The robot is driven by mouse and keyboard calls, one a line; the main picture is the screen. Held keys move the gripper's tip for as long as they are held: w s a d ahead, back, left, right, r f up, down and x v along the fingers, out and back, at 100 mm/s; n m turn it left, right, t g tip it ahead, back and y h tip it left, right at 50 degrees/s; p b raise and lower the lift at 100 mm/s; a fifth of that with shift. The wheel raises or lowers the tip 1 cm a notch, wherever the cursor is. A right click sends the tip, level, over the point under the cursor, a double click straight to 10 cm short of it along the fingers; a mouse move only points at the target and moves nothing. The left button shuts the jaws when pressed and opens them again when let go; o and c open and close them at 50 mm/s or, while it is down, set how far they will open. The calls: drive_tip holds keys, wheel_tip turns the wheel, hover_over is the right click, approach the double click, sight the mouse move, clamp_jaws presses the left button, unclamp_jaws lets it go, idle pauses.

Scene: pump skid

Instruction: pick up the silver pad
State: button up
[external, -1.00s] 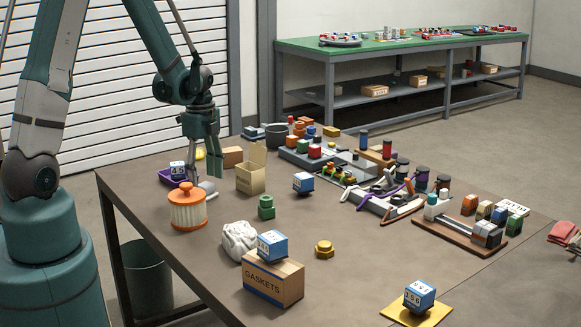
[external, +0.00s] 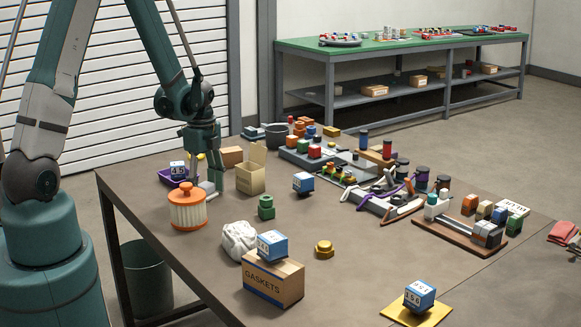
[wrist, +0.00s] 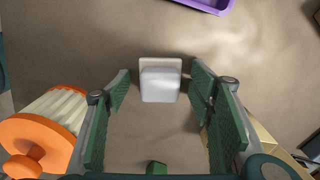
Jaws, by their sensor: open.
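The silver pad (wrist: 160,82) is a small pale block with rounded edges on the brown table. In the wrist view it lies between and just beyond my open fingertips. In the external view the silver pad (external: 208,188) shows at the left of the table, partly hidden by my gripper. My gripper (external: 205,182) points down over it, fingers apart. In the wrist view my gripper (wrist: 160,88) has one green finger pad on each side of the silver pad, with clear space on both sides. I see nothing held.
An orange-capped filter (external: 187,208) stands in front of my gripper. An open cardboard box (external: 250,178) stands to its right. A purple tray (external: 165,178) with a numbered cube lies behind to the left.

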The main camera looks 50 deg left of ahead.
sight(205, 184)
drive_tip(key=c, duration=1)
drive_tip(key=shift+r, duration=0.15)
drive_tip(key=shift+r+p, duration=0.7)
drive_tip(key=shift+r, duration=4.15)
